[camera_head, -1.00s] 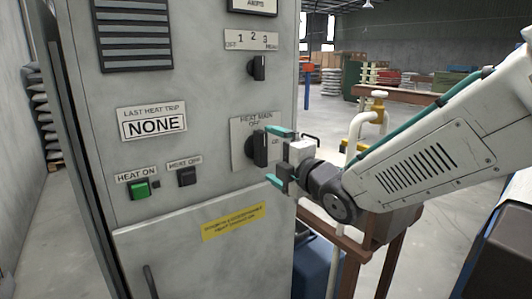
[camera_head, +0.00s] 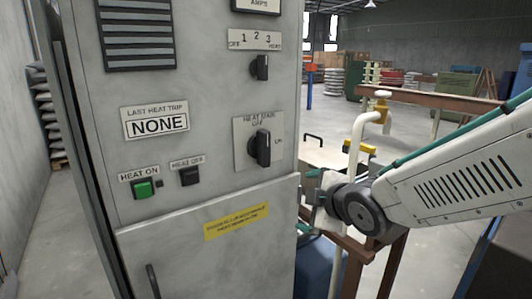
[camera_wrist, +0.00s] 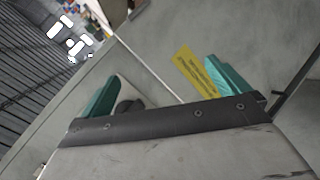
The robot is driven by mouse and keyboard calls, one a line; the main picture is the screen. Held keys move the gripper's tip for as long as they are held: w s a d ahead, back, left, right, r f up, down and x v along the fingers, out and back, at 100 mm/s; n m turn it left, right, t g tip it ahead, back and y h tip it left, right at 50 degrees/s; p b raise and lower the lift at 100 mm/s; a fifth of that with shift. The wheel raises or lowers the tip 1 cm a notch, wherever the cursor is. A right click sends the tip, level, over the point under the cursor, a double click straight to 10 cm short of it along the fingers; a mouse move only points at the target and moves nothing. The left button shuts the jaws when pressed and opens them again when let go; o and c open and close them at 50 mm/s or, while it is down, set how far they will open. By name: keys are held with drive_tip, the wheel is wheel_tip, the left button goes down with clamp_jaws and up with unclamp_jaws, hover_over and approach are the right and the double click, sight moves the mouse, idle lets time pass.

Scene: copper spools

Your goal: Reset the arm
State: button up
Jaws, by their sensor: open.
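A dark round part beside the left finger in the wrist view is too covered to name.
The cabinet also bears a green HEAT ON button (camera_head: 143,189), a black HEAT OFF button (camera_head: 189,176), an upper knob (camera_head: 261,67) and a yellow label (camera_head: 237,220). A white pipe (camera_head: 354,153) with a yellow valve (camera_head: 382,103) stands close behind my arm.

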drive_tip(key=s+d+f+m+g+h, duration=0.2)
drive_tip(key=s+d+m+g, duration=0.1)
drive_tip(key=s+d+m, duration=0.25)
drive_tip(key=s+d+f+m+g+h, duration=0.2)
drive_tip(key=s+d+m+g+h, duration=0.1)
drive_tip(key=s+d+m+g, duration=0.25)
drive_tip(key=s+d+r+m+g, duration=0.1)
drive_tip(key=s+d+r+m, duration=0.1)
drive_tip(key=s, duration=0.6)
drive_tip(key=s+d+r+m, duration=0.2)
drive_tip(key=s+d+m, duration=0.1)
drive_tip(key=s, duration=0.5)
drive_tip(key=shift+s+r+m+g, duration=0.3)
drive_tip(key=shift+r+m+g, duration=0.05)
drive_tip(key=shift+m, duration=0.35)
